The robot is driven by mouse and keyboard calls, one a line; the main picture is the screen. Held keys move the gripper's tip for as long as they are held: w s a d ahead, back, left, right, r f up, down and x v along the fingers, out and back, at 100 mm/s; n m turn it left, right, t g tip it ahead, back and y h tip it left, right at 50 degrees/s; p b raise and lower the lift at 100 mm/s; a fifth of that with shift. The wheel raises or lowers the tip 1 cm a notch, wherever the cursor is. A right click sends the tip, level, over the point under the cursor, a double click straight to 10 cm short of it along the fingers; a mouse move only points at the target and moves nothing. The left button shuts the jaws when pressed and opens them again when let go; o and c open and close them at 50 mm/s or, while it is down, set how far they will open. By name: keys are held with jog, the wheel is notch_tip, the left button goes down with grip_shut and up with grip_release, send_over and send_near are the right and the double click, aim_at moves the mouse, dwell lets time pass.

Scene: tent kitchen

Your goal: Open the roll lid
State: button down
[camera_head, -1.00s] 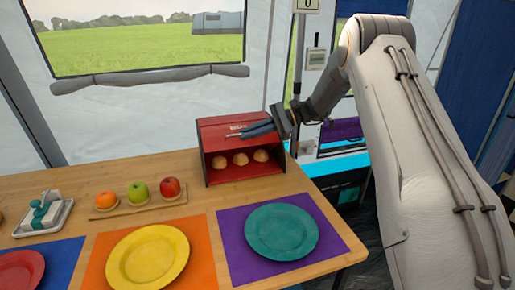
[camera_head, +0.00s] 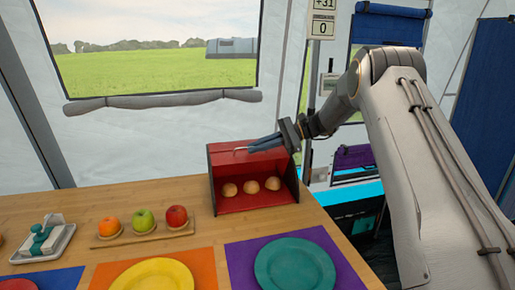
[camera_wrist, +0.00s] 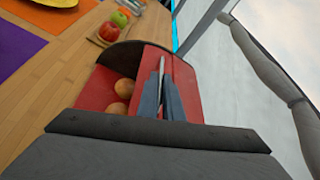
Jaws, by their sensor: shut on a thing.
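The red bread box (camera_head: 226,192) stands near the back right corner of the wooden table, and several buns (camera_head: 251,186) show inside its open front. Its roll lid (camera_head: 262,160) is rolled up to the top, clear of the opening. My gripper (camera_head: 250,147) reaches in from the right with its blue-grey fingers at the top of the box. In the wrist view the fingers (camera_wrist: 162,90) are shut on the thin metal handle (camera_wrist: 161,68) of the lid. Part of the buns and lid is hidden behind the fingers there.
An orange, a green apple (camera_head: 143,219) and a red apple stand on a small board left of the box. A butter dish (camera_head: 43,240) is farther left. A teal plate (camera_head: 295,266) and a yellow plate (camera_head: 152,280) lie in front. Tent wall stands behind.

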jog(key=shift+d, duration=0.1)
jog(key=c, duration=1.9)
grip_release()
jog(key=shift+w, duration=0.1)
jog(key=b+v, duration=0.1)
jog(key=v, duration=0.6)
jog(key=shift+d+r, duration=0.1)
jog(key=shift+d, duration=0.2)
